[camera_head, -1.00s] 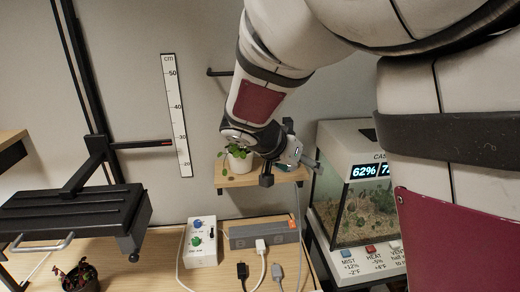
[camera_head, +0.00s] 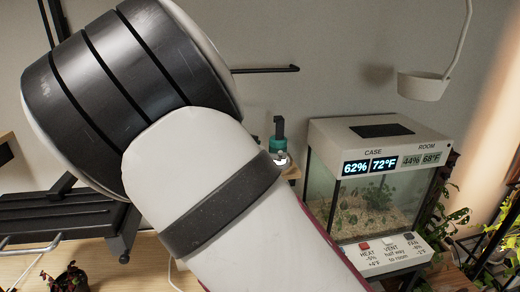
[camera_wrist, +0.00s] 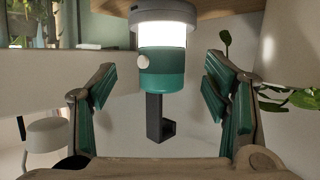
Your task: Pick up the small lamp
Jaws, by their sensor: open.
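My gripper (camera_wrist: 160,72) is open and empty, with one finger to each side of the lamp in the picture. I cannot tell how far beyond the fingertips the lamp is.
A white-topped glass case (camera_head: 345,190) stands right of the shelf. A white plant pot (camera_wrist: 300,45) is close to the right finger in the wrist view. A black wall bar (camera_head: 268,69) juts out above the shelf.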

